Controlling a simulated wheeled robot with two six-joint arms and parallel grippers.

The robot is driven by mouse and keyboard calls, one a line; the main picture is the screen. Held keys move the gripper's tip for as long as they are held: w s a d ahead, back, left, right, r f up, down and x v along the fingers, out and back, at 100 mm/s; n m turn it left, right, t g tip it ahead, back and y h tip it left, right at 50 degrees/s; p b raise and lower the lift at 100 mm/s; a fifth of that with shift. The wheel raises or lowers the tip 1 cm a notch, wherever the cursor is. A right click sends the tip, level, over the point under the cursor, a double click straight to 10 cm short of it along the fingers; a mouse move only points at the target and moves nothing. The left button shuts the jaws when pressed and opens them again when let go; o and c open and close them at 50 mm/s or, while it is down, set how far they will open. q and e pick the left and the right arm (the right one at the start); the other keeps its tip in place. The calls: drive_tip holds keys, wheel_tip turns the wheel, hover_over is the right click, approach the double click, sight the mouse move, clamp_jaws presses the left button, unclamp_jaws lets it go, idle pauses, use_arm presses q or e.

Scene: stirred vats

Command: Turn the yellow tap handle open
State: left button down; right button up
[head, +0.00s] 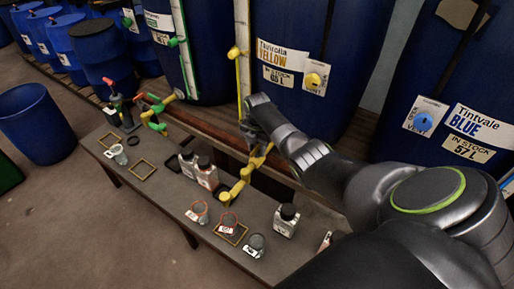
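My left gripper is not in view.
The grey bench (180,190) carries cups, including one under the tap (229,222), and bottles, one (286,220) near my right arm. Green and red-handled taps (155,108) stand to the left. A blue barrel (38,122) stands on open floor.

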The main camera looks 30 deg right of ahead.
sight(257, 147)
drive_tip(key=shift+r, duration=0.4)
wheel_tip(257, 147, up, 17)
drive_tip(key=shift+f+b, duration=0.2)
drive_tip(key=shift+b, duration=0.1)
drive_tip(key=shift+f, duration=0.1)
idle(0.4)
